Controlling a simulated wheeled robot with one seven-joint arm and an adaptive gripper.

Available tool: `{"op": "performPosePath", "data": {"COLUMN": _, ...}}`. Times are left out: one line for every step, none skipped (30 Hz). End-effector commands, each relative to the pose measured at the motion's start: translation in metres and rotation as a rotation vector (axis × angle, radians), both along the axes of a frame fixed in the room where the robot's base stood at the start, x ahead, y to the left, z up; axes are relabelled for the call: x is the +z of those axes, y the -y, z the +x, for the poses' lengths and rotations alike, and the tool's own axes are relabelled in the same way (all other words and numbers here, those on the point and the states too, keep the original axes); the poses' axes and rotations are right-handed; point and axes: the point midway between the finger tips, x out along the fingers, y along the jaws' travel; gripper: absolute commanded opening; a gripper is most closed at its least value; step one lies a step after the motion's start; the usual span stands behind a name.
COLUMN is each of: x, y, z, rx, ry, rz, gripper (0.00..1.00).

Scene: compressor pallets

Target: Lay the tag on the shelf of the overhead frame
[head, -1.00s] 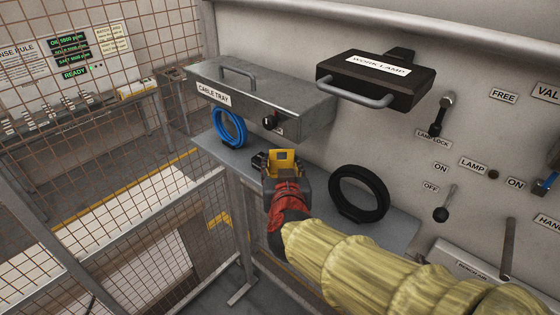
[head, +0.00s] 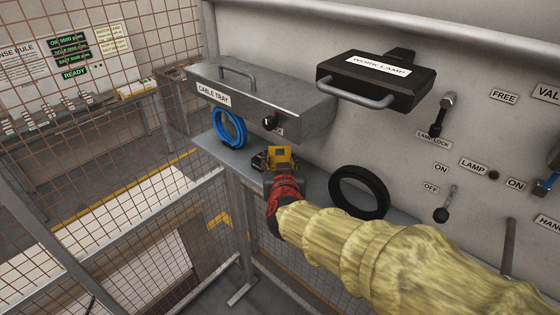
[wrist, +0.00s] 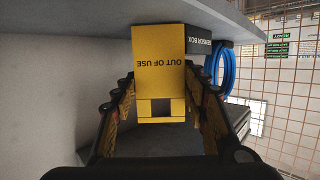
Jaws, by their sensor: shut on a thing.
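The yellow tag (head: 281,157), marked OUT OF USE, is in my gripper (head: 280,172). It also shows in the wrist view (wrist: 160,65), where the fingers (wrist: 160,125) are shut on its lower part and the picture is upside down. The grey shelf (head: 312,178) runs along the wall under the cable tray and also shows in the wrist view (wrist: 100,25). The tag is over the shelf in the head view; I cannot tell whether it touches it. My gripper hides part of the shelf.
A dark sensor box (wrist: 200,42) is close beside the tag. A blue coil (head: 230,128) stands to its left and a black ring (head: 359,191) to its right. The cable tray (head: 262,100) and work lamp (head: 374,80) overhang the area. Shelf between tag and black ring looks clear.

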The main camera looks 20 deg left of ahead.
Motion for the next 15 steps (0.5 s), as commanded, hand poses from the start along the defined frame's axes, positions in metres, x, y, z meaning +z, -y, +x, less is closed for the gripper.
{"op": "performPosePath", "data": {"x": -0.0009, "y": 0.0, "z": -0.0001, "rx": 0.0, "ry": 0.0, "rz": 0.0, "gripper": 0.27}}
{"op": "performPosePath", "data": {"x": -0.0019, "y": 0.0, "z": 0.0, "rx": 0.0, "ry": 0.0, "rz": 0.0, "gripper": 0.27}}
{"op": "performPosePath", "data": {"x": -0.0033, "y": 0.0, "z": -0.0001, "rx": 0.0, "ry": 0.0, "rz": 0.0, "gripper": 0.27}}
{"op": "performPosePath", "data": {"x": -0.0042, "y": 0.0001, "z": -0.0001, "rx": 0.0, "ry": 0.0, "rz": 0.0, "gripper": 0.27}}
{"op": "performPosePath", "data": {"x": -0.0037, "y": 0.0, "z": -0.0001, "rx": 0.0, "ry": 0.0, "rz": 0.0, "gripper": 0.45}}
{"op": "performPosePath", "data": {"x": -0.0034, "y": 0.0, "z": -0.0001, "rx": 0.0, "ry": 0.0, "rz": 0.0, "gripper": 0.47}}
{"op": "performPosePath", "data": {"x": -0.0033, "y": 0.0002, "z": -0.0001, "rx": 0.0, "ry": 0.0, "rz": 0.0, "gripper": 0.49}}
{"op": "performPosePath", "data": {"x": -0.0033, "y": 0.0002, "z": -0.0001, "rx": 0.0, "ry": 0.0, "rz": 0.0, "gripper": 0.51}}
{"op": "performPosePath", "data": {"x": -0.0032, "y": 0.0001, "z": -0.0001, "rx": 0.0, "ry": 0.0, "rz": 0.0, "gripper": 0.53}}
{"op": "performPosePath", "data": {"x": -0.0032, "y": 0.0001, "z": -0.0001, "rx": 0.0, "ry": 0.0, "rz": 0.0, "gripper": 0.55}}
{"op": "performPosePath", "data": {"x": -0.0031, "y": 0.0001, "z": 0.0, "rx": 0.0, "ry": 0.0, "rz": 0.0, "gripper": 0.56}}
{"op": "performPosePath", "data": {"x": -0.0031, "y": 0.0001, "z": 0.0, "rx": 0.0, "ry": 0.0, "rz": 0.0, "gripper": 0.59}}
{"op": "performPosePath", "data": {"x": -0.0032, "y": 0.0001, "z": -0.0001, "rx": 0.0, "ry": -0.001, "rz": 0.0, "gripper": 0.6}}
{"op": "performPosePath", "data": {"x": -0.0032, "y": 0.0001, "z": -0.0001, "rx": 0.0, "ry": 0.0, "rz": 0.0, "gripper": 0.62}}
{"op": "performPosePath", "data": {"x": -0.0032, "y": 0.0001, "z": -0.0001, "rx": 0.0, "ry": 0.0, "rz": 0.0, "gripper": 0.62}}
